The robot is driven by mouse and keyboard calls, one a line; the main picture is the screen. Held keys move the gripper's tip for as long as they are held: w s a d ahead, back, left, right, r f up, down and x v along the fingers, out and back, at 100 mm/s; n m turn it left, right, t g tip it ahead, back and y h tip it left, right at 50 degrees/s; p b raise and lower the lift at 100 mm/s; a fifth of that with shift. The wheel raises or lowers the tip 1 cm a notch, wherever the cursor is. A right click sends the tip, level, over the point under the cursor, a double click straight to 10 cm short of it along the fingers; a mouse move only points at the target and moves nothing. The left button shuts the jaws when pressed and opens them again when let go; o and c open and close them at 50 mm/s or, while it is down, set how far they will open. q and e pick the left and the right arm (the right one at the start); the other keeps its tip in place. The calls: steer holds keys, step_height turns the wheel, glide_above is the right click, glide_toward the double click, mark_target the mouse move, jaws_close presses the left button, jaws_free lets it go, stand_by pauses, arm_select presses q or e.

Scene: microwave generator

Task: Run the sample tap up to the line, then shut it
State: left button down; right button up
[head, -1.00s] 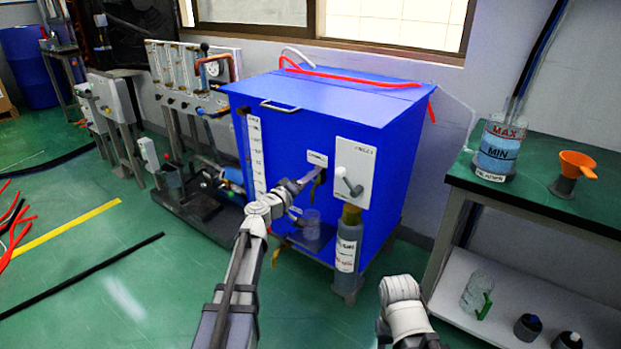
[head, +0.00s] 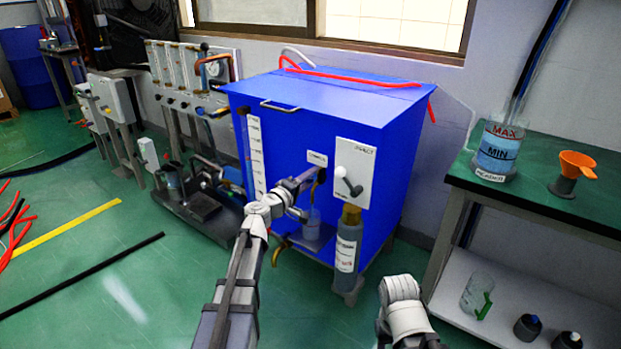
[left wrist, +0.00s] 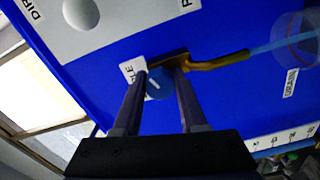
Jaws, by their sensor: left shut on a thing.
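The sample tap (left wrist: 215,62) is a brass spout on the blue cabinet, beside a partly hidden white label. My left gripper (left wrist: 158,84) is shut on the tap's blue round knob (left wrist: 153,82). In the head view the left gripper (head: 318,181) reaches the cabinet front and hides much of the tap. A light-blue stream (left wrist: 270,46) runs from the spout towards a clear cup (left wrist: 298,38). The cup (head: 311,229) stands on the cabinet's small ledge; its line and level are too small to read. My right gripper is out of view.
The blue cabinet (head: 290,120) has a white panel with a lever (head: 352,185) right of the tap. A labelled grey cylinder (head: 347,245) stands close right of the cup. A green bench (head: 545,205) with a blue-filled vessel (head: 498,150) and orange funnel (head: 578,164) is at right.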

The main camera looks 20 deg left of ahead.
arm_select(q)
steer(key=shift+c, duration=2.3)
jaws_free()
steer(key=shift+s, duration=0.15)
steer(key=v, duration=0.7)
steer(key=shift+s+a, duration=0.15)
steer(key=shift+s, duration=0.1)
